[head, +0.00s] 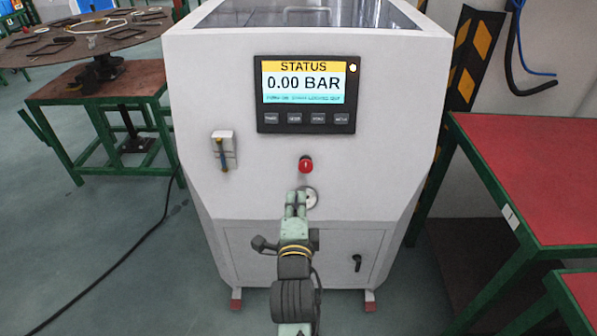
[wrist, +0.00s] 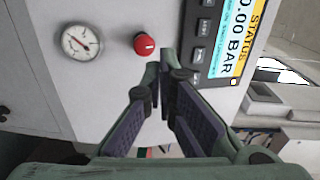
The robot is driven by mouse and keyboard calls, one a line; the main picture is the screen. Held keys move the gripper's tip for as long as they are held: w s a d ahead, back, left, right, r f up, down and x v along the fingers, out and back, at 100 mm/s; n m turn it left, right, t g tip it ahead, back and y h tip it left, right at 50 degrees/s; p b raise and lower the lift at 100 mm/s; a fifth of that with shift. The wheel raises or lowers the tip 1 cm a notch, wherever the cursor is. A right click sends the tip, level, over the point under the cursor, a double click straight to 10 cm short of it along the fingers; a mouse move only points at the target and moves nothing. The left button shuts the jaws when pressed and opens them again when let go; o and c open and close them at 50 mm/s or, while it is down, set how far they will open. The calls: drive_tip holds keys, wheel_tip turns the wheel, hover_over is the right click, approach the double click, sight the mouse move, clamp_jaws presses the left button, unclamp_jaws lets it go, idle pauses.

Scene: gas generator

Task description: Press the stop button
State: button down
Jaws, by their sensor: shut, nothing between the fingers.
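The red stop button (head: 305,164) sits on the front of the white generator cabinet (head: 200,90), below the status panel. It also shows in the wrist view (wrist: 145,45), up and left of my fingertips. My gripper (head: 296,198) is shut and empty. In the head view its tips appear a little below the button, in front of the round gauge (head: 311,197), which they partly cover. In the wrist view my gripper (wrist: 163,68) appears apart from the button, between it and the panel edge.
The status panel (head: 306,94) reads 0.00 BAR and has a row of small buttons. A small switch with a lever (head: 223,150) is at the left of the cabinet front. A red-topped green table (head: 540,170) stands at the right, and a round table (head: 85,40) at the left.

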drive_tip(key=shift+s+d+f+m+g+h, duration=0.15)
drive_tip(key=shift+s+d+f+m, duration=0.05)
drive_tip(key=shift+d+f, duration=0.25)
drive_tip(key=shift+s+d+f+m+g+h, duration=0.15)
drive_tip(key=shift+d+f+m, duration=0.05)
drive_tip(key=shift+d+f, duration=0.2)
drive_tip(key=b, duration=1)
approach(306, 167)
drive_tip(key=shift+s+a+f, duration=0.1)
drive_tip(key=shift+s, duration=1.05)
drive_tip(key=shift+b, duration=0.6)
drive_tip(key=w, duration=0.6)
drive_tip(key=w+b, duration=0.1)
drive_tip(key=w, duration=0.2)
drive_tip(key=shift+f, duration=0.3)
